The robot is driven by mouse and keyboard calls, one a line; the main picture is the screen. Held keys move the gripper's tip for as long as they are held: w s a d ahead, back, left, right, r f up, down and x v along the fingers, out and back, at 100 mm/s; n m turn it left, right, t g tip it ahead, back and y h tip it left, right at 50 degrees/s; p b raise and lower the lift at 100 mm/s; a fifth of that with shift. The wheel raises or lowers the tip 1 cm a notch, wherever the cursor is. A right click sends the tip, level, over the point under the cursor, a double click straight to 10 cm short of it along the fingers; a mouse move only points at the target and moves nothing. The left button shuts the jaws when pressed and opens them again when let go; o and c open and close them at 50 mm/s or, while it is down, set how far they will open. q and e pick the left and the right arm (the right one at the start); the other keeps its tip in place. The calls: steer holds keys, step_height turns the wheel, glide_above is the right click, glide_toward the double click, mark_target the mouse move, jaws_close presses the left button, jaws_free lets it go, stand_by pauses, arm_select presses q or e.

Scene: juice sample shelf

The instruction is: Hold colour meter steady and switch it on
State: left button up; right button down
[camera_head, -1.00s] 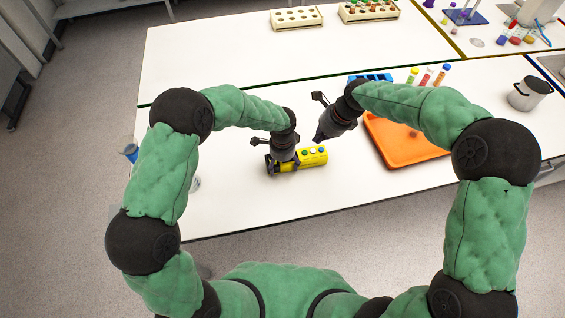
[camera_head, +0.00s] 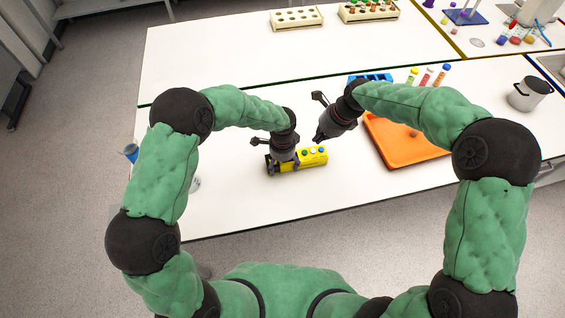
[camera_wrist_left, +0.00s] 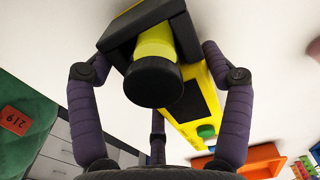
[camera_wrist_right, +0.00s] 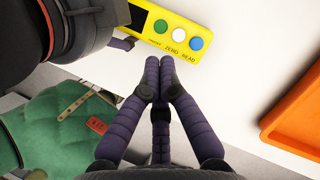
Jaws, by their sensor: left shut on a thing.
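The yellow colour meter (camera_head: 316,157) lies on the white table. It has a dark screen (camera_wrist_left: 186,104) and a row of green (camera_wrist_right: 160,26), white (camera_wrist_right: 178,35) and blue (camera_wrist_right: 196,43) buttons. My left gripper (camera_head: 281,163) is shut on its left end, with a finger on each side of the black housing in the left wrist view (camera_wrist_left: 150,55). A yellow tube with a black cap (camera_wrist_left: 153,82) stands up from that housing. My right gripper (camera_head: 318,139) is shut and empty, its fingertips together just beside the button row in the right wrist view (camera_wrist_right: 160,62), apart from the meter.
An orange tray (camera_head: 400,146) lies to the right. A blue rack (camera_head: 371,77) and several coloured sample tubes (camera_head: 426,77) stand behind it. A metal pot (camera_head: 530,93) is at the far right. Two sample racks (camera_head: 297,18) stand at the back. The table around the meter's front is clear.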

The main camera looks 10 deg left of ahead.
arm_select(q)
steer(key=shift+s+f, duration=0.1)
steer(key=shift+s, duration=0.05)
arm_select(e)
steer(key=r+n+t+y, duration=0.1)
steer(key=t+y, duration=0.1)
steer(key=t, duration=0.1)
glide_above(305, 154)
steer(key=a+t, duration=0.1)
steer(key=shift+d+f+t+h, duration=0.2)
steer(key=shift+f+t, duration=0.25)
steer(key=shift+f, duration=0.95)
steer(key=shift+d+f+t+h, duration=0.2)
steer(key=shift+f+t, duration=0.2)
steer(key=shift+f, duration=1.05)
steer(key=shift+d+f+t+h, duration=0.15)
steer(key=shift+f+t, duration=0.3)
steer(key=shift+f, duration=0.95)
steer(key=shift+f, duration=0.15)
